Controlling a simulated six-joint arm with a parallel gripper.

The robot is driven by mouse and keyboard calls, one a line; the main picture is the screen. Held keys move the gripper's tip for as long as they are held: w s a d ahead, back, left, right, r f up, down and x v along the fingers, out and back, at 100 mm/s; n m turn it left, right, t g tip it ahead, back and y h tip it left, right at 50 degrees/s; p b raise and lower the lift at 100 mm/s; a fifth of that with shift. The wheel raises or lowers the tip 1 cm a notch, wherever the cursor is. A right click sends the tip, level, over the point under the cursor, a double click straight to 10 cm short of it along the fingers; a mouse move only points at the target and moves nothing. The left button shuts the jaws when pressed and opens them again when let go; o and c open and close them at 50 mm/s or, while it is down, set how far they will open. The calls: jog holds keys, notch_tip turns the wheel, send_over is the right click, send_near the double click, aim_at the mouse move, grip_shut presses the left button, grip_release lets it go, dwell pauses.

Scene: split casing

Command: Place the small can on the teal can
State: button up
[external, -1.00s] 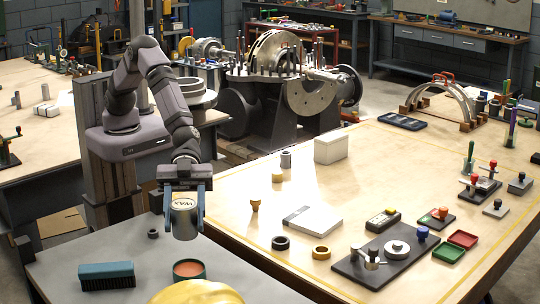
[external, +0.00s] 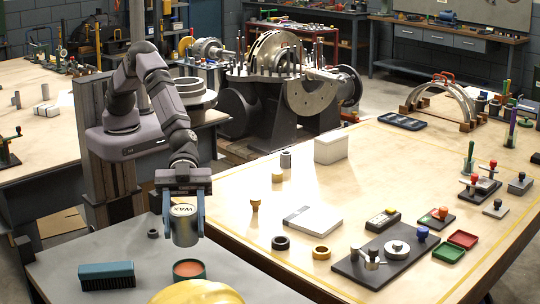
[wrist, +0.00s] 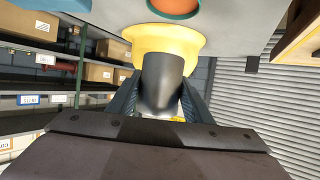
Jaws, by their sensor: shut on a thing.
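The teal can shows a teal rim and an orange-red top. In the wrist view the small can (wrist: 162,82) sits between the fingers, and part of the teal can (wrist: 148,4) shows at the top edge.
A yellow domed thing like a hard hat (external: 197,293) lies close in front of the teal can. A teal brush (external: 106,275) lies left of it, and a small dark nut (external: 153,233) lies behind. A wooden table (external: 350,220) with several tools is to the right.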

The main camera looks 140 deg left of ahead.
jog(key=shift+f+p, duration=0.6)
jog(key=shift+f, duration=3.1)
jog(key=shift+f, duration=0.2)
jog(key=o, duration=1.2)
jog(key=shift+r, duration=0.15)
jog(key=b+v, duration=0.3)
jog(key=v, duration=0.9)
jog(key=shift+a, duration=0.15)
